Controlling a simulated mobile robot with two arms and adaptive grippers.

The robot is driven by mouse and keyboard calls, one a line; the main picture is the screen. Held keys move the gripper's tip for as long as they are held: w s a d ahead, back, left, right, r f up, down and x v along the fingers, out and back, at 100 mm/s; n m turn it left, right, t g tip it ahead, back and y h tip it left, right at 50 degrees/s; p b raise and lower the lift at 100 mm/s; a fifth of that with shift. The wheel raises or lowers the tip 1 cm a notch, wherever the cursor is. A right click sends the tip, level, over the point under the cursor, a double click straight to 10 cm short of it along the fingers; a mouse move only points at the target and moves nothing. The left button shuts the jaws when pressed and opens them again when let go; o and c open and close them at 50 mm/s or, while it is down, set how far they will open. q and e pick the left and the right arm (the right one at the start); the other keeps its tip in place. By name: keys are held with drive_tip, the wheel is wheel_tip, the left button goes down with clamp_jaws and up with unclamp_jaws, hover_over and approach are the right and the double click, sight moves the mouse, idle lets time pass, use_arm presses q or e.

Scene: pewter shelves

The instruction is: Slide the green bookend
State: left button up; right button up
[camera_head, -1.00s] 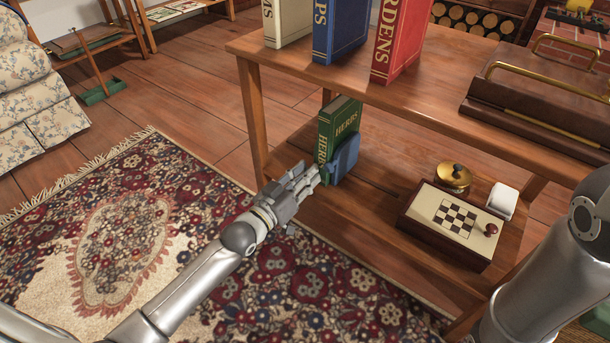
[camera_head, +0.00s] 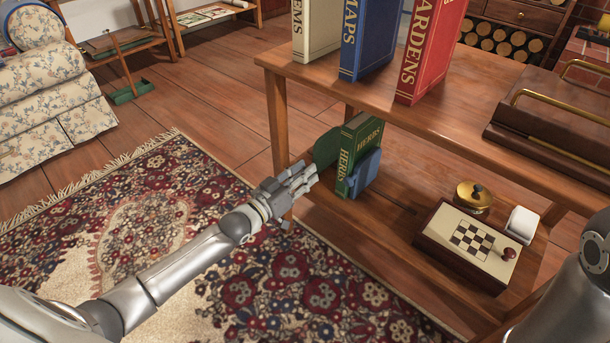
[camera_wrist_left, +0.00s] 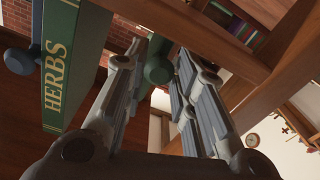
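The green bookend (camera_head: 325,149) stands on the lower shelf, against the left side of the green HERBS book (camera_head: 358,150). A blue bookend (camera_head: 366,172) stands on the book's right side. My left gripper (camera_head: 306,178) is at the shelf's front left, just left of the book and in front of the green bookend. In the left wrist view its fingers (camera_wrist_left: 161,58) are spread, with the green bookend's rounded part (camera_wrist_left: 158,66) showing between and beyond them. Whether they touch it I cannot tell. My right gripper is out of view.
A shelf post (camera_head: 278,125) stands close behind my left gripper. The upper shelf (camera_head: 430,108) with large books overhangs the space. A chessboard box (camera_head: 470,240), a brass pot (camera_head: 473,196) and a white object (camera_head: 521,224) occupy the lower shelf's right.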

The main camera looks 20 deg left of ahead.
use_arm(q)
drive_tip(key=o, duration=0.3)
drive_tip(key=shift+o, duration=0.2)
drive_tip(key=v, duration=1.2)
